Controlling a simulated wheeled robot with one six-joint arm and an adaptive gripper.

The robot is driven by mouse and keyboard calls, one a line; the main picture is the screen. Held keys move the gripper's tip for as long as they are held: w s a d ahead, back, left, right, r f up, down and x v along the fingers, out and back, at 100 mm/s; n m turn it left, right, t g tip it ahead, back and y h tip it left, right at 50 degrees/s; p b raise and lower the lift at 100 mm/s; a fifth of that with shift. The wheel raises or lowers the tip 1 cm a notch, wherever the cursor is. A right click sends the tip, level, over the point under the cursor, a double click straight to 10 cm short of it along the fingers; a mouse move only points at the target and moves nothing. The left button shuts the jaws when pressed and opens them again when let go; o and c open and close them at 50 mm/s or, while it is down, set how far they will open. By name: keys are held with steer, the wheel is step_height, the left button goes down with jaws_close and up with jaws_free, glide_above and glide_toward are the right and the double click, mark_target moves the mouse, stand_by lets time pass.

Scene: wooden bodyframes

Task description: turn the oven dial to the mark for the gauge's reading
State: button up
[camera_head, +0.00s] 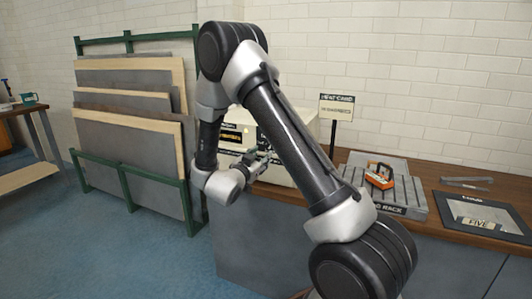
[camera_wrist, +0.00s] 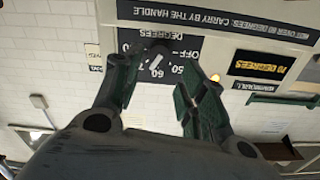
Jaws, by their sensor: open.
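The cream oven (camera_head: 290,165) stands on the bench, partly hidden behind my arm. In the wrist view, upside down, its dark dial panel (camera_wrist: 193,48) reads DEGREES and OFF, with marks 50, 60 and one that looks like 70. The dial's white pointer (camera_wrist: 157,63) shows between my fingers, on the number side near 60; its exact setting is unclear. My gripper (camera_wrist: 155,76) is open in front of the dial; contact cannot be told. In the head view my gripper (camera_head: 258,160) is at the oven front. I cannot make out a gauge.
A card on a stand (camera_head: 336,106) rises behind the bench. A grey slotted rack (camera_head: 405,190) holds an orange-handled item (camera_head: 379,175). A framed dark board (camera_head: 485,215) lies at right. A green rack of panels (camera_head: 130,120) stands left. Blue floor is clear at front left.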

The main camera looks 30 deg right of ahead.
steer(key=v, duration=0.4)
steer(key=shift+o, duration=0.2)
steer(key=shift+o, duration=1.2)
steer(key=shift+w+d, duration=0.15)
steer(key=shift+d, duration=0.1)
steer(key=x, duration=1.1)
steer(key=shift+r, duration=0.35)
steer(key=shift+d, duration=0.1)
